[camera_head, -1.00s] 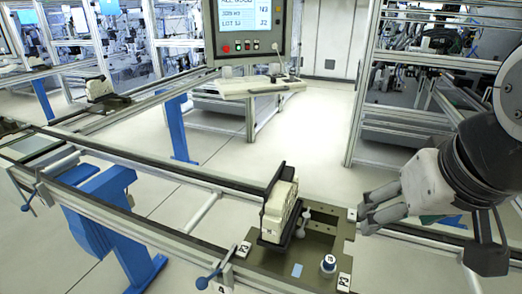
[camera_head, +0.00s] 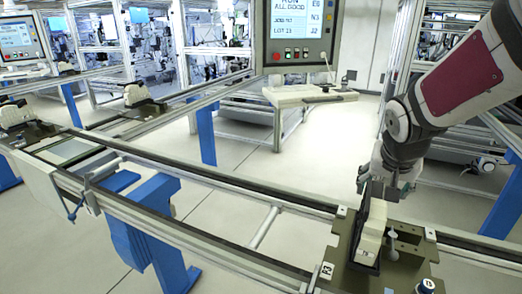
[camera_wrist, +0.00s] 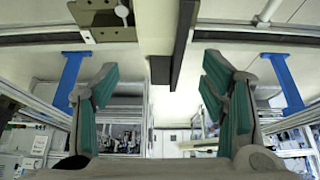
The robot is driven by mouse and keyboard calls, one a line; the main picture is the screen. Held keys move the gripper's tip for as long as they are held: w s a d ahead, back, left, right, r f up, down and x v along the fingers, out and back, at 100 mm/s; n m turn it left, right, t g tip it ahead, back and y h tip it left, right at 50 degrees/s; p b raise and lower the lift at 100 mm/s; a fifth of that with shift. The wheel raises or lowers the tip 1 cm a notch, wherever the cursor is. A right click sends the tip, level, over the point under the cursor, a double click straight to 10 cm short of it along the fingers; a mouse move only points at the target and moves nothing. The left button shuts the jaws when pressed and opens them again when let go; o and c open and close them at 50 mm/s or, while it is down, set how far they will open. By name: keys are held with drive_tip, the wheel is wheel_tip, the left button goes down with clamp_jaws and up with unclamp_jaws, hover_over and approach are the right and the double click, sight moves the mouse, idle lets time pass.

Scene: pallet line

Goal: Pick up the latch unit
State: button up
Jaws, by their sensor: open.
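The latch unit looks to be the cream block (camera_head: 371,232) standing upright in a black holder (camera_head: 352,235) on the olive pallet marked P3 (camera_head: 410,252). My gripper (camera_head: 388,188) is just behind and above the block in the head view, pointing down. In the wrist view my gripper (camera_wrist: 160,85) is open, its green-padded fingers wide apart. Between them lie the cream block (camera_wrist: 155,28) and the dark holder plate (camera_wrist: 183,40), toward the top of that view. Neither finger visibly touches the block. The far side of the block is hidden in the head view.
A silver ball-topped lever (camera_head: 393,240) stands close beside the block. The pallet sits on a conveyor rail (camera_head: 225,238) running left. Other pallets with cream units (camera_head: 137,95) are farther back left. A control screen (camera_head: 296,28) stands behind.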

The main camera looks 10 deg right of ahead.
sight(376, 199)
drive_tip(key=b+x, duration=0.1)
drive_tip(key=x, duration=0.4)
drive_tip(key=shift+w+f, duration=0.15)
drive_tip(key=shift+f, duration=0.2)
drive_tip(key=shift+b+x, duration=1.1)
drive_tip(key=shift+x, duration=1.65)
drive_tip(key=shift+c, duration=0.6)
drive_tip(key=c, duration=1.4)
